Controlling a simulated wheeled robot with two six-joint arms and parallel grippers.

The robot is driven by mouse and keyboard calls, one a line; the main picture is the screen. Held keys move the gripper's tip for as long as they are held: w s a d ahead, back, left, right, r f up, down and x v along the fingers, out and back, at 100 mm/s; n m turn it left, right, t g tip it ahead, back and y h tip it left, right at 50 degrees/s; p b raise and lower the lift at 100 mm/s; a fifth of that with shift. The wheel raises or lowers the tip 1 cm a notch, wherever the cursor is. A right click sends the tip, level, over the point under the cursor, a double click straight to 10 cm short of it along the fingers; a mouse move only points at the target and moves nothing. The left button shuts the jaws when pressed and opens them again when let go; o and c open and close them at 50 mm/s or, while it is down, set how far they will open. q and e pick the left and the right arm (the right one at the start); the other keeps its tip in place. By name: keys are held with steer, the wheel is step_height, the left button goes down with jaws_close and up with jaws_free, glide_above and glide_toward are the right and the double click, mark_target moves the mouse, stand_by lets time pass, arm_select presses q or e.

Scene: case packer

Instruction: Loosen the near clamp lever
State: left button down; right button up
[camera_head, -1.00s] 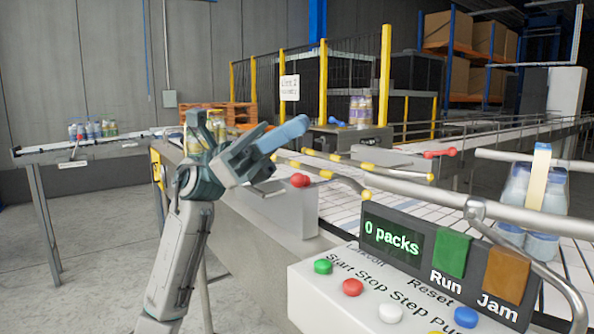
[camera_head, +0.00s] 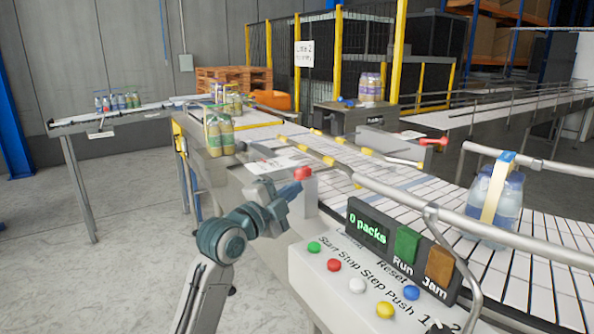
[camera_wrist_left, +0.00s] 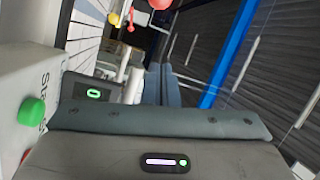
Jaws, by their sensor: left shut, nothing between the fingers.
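The near clamp lever shows as a red knob (camera_head: 303,173) on the conveyor's near side, just left of the control box. My left gripper (camera_head: 291,191) is shut and empty. Its fingertips are just left of and below the red knob; I cannot tell whether they touch it. In the left wrist view the closed fingers (camera_wrist_left: 166,88) point up the picture, and a red knob (camera_wrist_left: 160,3) is at the top edge. A second red-knobbed lever (camera_head: 433,141) sits on the far side of the conveyor. My right gripper is not in view.
The control box (camera_head: 318,285) with several coloured buttons is close to the right of my left arm. Its display (camera_head: 367,228) reads 0 packs. A curved guard rail (camera_head: 400,199) runs above it. Bottle packs stand on the conveyor at left (camera_head: 218,135) and right (camera_head: 495,198).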

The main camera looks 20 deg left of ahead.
mark_target(303, 172)
arm_select(q)
steer(key=p+x, duration=0.4)
steer(key=x, duration=0.6)
steer(key=a+f+p, duration=0.2)
steer(key=a, duration=0.1)
steer(key=shift+w+a, duration=0.1)
steer(key=shift+a, duration=0.2)
steer(key=shift+f, duration=0.1)
